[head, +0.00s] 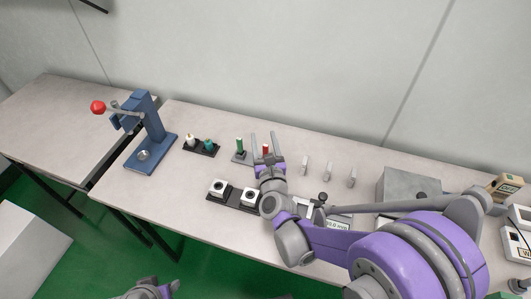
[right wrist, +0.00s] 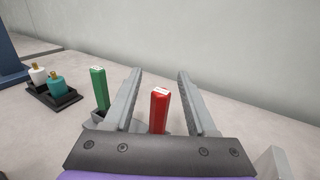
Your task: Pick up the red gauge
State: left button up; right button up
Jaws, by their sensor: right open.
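In the right wrist view the red gauge (right wrist: 159,110) shows between the two fingers, with free space on both sides. My right gripper (head: 266,139) is open and its fingers lie either side of the gauge; it also shows in the right wrist view (right wrist: 160,75). The gauge's lower end is hidden behind the gripper's body. A green gauge (head: 240,146) stands upright just left of the left finger. Part of my left arm shows at the bottom edge of the head view; its fingers cannot be made out.
A blue press (head: 150,130) with a red knob stands at left. A black tray (head: 201,147) holds a white and a teal piece. Two white blocks with black round centres (head: 218,188) sit in front. Several small pale blocks (head: 328,170) and a grey box (head: 405,184) are at right.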

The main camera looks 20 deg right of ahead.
grip_shut()
dwell(0.3)
